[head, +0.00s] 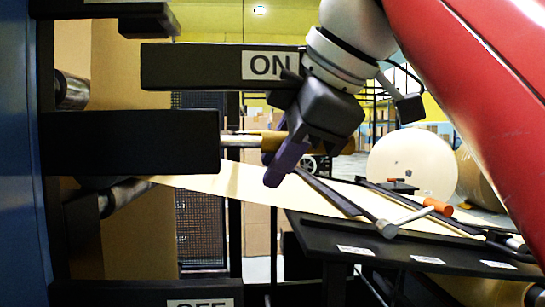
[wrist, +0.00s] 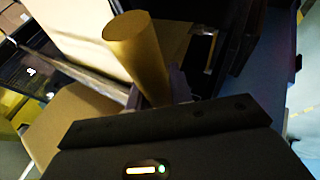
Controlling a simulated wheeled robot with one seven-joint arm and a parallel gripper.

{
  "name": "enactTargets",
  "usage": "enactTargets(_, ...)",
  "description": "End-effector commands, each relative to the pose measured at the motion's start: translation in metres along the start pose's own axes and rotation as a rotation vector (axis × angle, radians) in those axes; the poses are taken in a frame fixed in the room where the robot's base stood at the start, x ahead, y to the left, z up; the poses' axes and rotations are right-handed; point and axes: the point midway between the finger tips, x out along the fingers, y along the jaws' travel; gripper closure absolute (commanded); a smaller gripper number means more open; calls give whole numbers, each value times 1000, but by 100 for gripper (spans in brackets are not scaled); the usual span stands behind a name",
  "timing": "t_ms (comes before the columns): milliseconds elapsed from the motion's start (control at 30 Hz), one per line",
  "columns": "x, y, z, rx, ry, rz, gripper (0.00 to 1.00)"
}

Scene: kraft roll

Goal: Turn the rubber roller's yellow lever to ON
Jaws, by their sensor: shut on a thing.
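The yellow lever (head: 267,141) is a dull yellow cylinder on a short metal rod. It lies roughly level, sticking out to the right of a black block (head: 130,142) in the head view. The ON plate (head: 200,66) is above it and the OFF plate (head: 140,293) is well below, cut by the lower edge. My gripper (head: 277,163), with purple fingers, is shut on the lever and hides its middle. In the wrist view the lever (wrist: 137,50) stands between my fingers (wrist: 156,88), its round end towards the camera.
Large paper rolls (head: 412,163) stand further back. A blue machine side (head: 20,160) bounds the left.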

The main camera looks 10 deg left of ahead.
Motion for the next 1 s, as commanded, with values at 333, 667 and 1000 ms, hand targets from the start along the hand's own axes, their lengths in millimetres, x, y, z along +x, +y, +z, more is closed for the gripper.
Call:
enactTargets(333,-9,1,3,-27,-34,-4,100)
enactTargets(667,-10,1,3,-29,-33,0,74)
enactTargets(1000,-8,0,4,-26,-35,-7,57)
